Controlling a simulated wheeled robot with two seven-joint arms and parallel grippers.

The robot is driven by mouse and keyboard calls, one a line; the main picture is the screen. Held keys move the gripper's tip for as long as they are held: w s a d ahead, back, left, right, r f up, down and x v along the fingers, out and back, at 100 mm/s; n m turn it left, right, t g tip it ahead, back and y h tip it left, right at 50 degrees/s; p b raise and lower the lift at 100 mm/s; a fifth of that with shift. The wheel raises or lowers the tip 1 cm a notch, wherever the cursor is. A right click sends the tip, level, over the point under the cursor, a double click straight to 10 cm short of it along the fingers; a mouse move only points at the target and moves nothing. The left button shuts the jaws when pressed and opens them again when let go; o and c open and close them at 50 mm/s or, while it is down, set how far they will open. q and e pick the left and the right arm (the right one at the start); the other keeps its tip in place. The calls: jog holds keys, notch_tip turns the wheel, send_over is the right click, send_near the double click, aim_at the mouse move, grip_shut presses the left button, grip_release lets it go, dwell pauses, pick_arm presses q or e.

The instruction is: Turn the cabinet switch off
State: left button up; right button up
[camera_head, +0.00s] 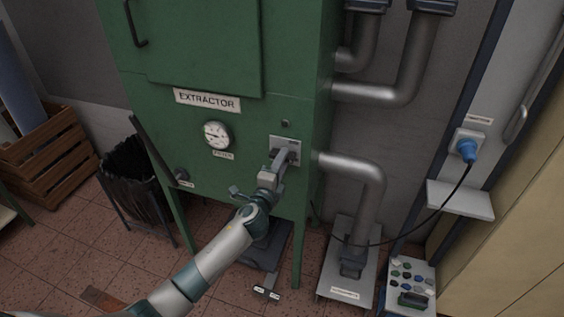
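The green extractor cabinet (240,125) stands in the middle of the view, with an "EXTRACTOR" label and a round dial on its front. A light grey switch plate (282,142) is on the right part of its front. My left gripper (287,154) reaches up from below, its fingertips at the plate. The gripper hides the switch's handle, so I cannot tell how the switch is set or whether the fingers touch it. The fingers look close together, but whether they are open or shut is unclear. My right gripper is not in view.
A long lever (155,150) stands out at the cabinet's left edge. Grey pipes (368,185) leave its right side. A blue plug (467,149) with a black cable is on the right wall. A black bin (135,180) and wooden crates (50,160) stand left. A button panel (410,288) is lower right.

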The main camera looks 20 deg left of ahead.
pick_arm(q)
jog(key=shift+s, duration=0.15)
jog(key=s+b, duration=0.3)
jog(key=s, duration=1.4)
jog(key=shift+a+b, duration=0.3)
jog(key=shift+b, duration=0.05)
jog(key=s+a+f+n+g, duration=0.1)
jog(key=a+f+n+g, duration=0.15)
jog(key=f, duration=0.95)
jog(key=s+a+f+n+g, duration=0.1)
jog(key=f+g, duration=0.2)
jog(key=f, duration=1)
jog(key=s+a+f+n+g+y, duration=0.1)
jog(key=s+f+n+g, duration=0.1)
jog(key=s+f, duration=0.5)
jog(key=s+f+n+g, duration=0.2)
jog(key=s+f, duration=0.1)
jog(key=f, duration=0.8)
jog(key=s+f+n+g, duration=0.3)
jog(key=s+f+n, duration=0.1)
jog(key=s+f, duration=1.15)
jog(key=s+f+n+g, duration=0.2)
jog(key=s+f, duration=0.1)
jog(key=s, duration=0.9)
jog(key=s+d+f+n+g+b, duration=0.1)
jog(key=s+f, duration=0.3)
jog(key=s, duration=0.9)
jog(key=shift+s+f+n+g, duration=0.2)
jog(key=shift+n+g, duration=0.55)
jog(key=shift+n, duration=0.1)
